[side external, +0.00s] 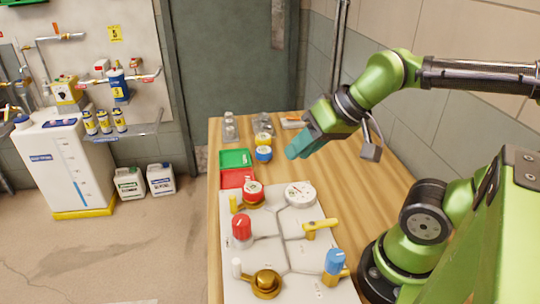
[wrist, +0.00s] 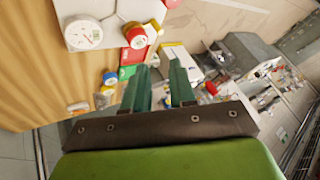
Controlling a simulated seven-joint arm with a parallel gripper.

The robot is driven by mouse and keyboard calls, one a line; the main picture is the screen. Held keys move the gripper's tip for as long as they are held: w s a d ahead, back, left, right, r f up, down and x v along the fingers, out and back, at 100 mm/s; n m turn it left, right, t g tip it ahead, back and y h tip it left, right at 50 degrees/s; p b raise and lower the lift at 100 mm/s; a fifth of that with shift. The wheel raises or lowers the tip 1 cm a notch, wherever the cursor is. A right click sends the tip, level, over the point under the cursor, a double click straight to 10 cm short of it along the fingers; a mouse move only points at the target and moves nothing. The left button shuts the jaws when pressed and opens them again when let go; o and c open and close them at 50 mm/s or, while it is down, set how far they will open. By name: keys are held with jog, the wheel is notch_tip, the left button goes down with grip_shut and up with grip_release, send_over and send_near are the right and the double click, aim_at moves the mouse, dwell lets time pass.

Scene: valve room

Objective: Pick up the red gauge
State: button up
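The red gauge (side external: 253,188) has a red rim and a white face and sits on a brass fitting on the white valve panel (side external: 262,270). It also shows in the wrist view (wrist: 136,36), at the upper middle. My gripper (side external: 291,154) is in the air above the table, behind and to the right of the red gauge in the side view, and apart from it. In the wrist view my gripper (wrist: 159,70) has its two teal fingers spread, with nothing between them.
A large white gauge (side external: 300,195) is right of the red gauge. A red-capped valve (side external: 242,228) and blue-capped valve (side external: 335,262) stand on the panel. Red (side external: 231,182) and green (side external: 235,159) trays, a blue gauge (side external: 264,155) and a yellow gauge (side external: 263,139) lie behind.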

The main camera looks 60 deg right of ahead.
jog(key=o, duration=1.1)
jog(key=shift+o, duration=0.2)
jog(key=n+g+h, duration=0.2)
jog(key=n+g, duration=0.4)
jog(key=g, duration=0.1)
send_over(253, 187)
notch_tip(253, 187, down, 4)
jog(key=f, duration=1.1)
jog(key=shift+s+d, duration=0.1)
jog(key=shift+d, duration=0.25)
jog(key=shift+a+f, duration=0.2)
jog(key=shift+f, duration=1.1)
jog(key=shift+a+f, duration=0.2)
jog(key=shift+f, duration=1.05)
